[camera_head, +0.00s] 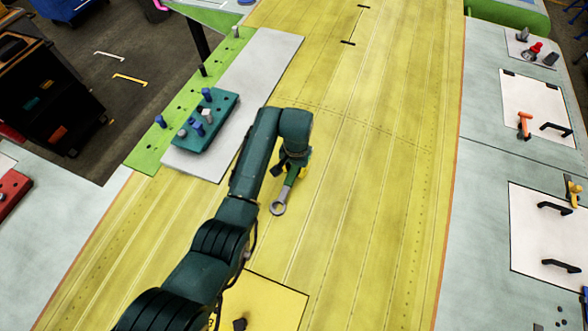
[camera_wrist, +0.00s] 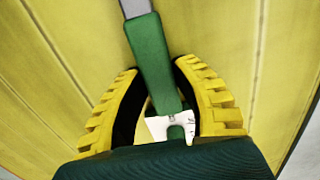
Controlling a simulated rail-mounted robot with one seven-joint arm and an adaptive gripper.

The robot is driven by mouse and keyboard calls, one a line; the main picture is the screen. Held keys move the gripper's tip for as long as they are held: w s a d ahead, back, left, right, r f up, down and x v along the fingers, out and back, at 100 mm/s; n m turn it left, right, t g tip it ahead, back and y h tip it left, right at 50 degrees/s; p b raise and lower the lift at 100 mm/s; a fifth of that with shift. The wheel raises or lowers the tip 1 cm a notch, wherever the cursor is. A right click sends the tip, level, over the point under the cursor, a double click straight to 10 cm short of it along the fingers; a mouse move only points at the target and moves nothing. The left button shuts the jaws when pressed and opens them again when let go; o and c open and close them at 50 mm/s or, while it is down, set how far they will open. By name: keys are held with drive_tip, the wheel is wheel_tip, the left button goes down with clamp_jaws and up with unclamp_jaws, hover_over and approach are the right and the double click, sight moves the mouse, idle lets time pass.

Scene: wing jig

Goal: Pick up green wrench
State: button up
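The green wrench has a green handle and a grey ring end (camera_head: 278,208) that points toward the bottom of the head view, over the yellow wing panel (camera_head: 370,180). In the head view my arm hides part of my gripper (camera_head: 291,172). Whether the wrench touches the panel cannot be told.
A dark green block with blue pegs (camera_head: 207,122) stands on a grey plate (camera_head: 262,62) to the left. A red block (camera_head: 12,192) lies at the far left. White panels with black handles (camera_head: 545,235) are at the right. The yellow panel right of my gripper is clear.

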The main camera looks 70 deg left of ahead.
clamp_jaws()
